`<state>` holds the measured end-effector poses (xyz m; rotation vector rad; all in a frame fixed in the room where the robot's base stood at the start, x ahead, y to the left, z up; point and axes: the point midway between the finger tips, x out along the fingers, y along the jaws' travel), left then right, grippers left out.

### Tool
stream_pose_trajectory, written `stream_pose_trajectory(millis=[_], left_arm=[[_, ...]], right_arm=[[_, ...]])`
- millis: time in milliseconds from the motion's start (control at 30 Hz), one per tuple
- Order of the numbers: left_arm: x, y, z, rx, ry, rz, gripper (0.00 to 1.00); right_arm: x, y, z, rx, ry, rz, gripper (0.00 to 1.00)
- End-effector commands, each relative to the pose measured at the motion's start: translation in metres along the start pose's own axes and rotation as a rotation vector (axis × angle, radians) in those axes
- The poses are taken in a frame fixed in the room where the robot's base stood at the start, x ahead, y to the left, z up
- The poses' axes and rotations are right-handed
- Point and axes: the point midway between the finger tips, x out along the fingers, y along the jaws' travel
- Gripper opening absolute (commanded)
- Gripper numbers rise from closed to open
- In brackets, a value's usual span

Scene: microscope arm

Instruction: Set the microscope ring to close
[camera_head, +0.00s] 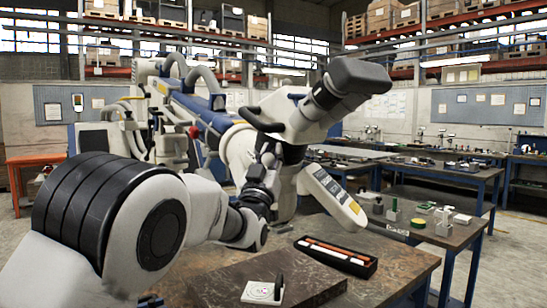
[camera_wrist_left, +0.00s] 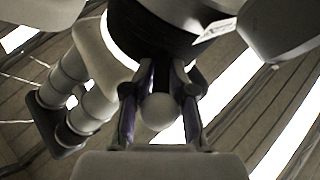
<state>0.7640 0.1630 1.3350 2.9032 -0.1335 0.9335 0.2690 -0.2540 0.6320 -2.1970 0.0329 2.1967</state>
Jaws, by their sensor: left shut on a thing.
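The microscope (camera_head: 300,115) is a large white and blue unit with a dark-capped eyepiece part at its upper right. In the left wrist view its dark ring (camera_wrist_left: 150,35) is at the top, with a pale round knob (camera_wrist_left: 158,112) below it. My left gripper (camera_head: 268,160) is up against the underside of the microscope head. In the left wrist view its fingers (camera_wrist_left: 158,80) stand on both sides of the knob and are shut on it. In the head view the gripper and microscope hide this contact. My right gripper is not seen.
A workbench (camera_head: 400,268) stands in front, with a black tray (camera_head: 336,256) of orange and white items and a small white plate (camera_head: 262,292). A white control panel (camera_head: 333,197) hangs right of my gripper. More benches with small items stand at right.

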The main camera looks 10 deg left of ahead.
Motion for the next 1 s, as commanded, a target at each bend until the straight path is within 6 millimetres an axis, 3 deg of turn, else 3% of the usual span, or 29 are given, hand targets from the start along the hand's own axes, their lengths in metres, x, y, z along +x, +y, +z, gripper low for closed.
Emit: stream_pose_trajectory(millis=[167, 200, 233, 667, 767, 1000], left_arm=[[-0.002, -0.002, 0.004, -0.002, -0.008, -0.004, 0.00], [-0.002, -0.002, 0.004, -0.002, -0.008, -0.005, 0.30], [-0.002, -0.002, 0.004, -0.002, -0.007, -0.005, 0.41], [-0.005, -0.001, 0.001, -0.001, -0.003, -0.001, 0.41], [-0.021, -0.001, 0.002, -0.001, -0.005, -0.002, 0.41], [-0.082, -0.002, 0.002, -0.001, -0.008, -0.002, 0.41]], right_arm=[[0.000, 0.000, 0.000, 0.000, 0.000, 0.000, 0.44], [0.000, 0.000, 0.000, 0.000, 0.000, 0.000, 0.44], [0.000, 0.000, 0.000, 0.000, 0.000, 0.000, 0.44], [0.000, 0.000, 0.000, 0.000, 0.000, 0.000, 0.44], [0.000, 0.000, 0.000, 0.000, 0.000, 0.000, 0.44], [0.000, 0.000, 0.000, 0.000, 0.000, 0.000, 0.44]])
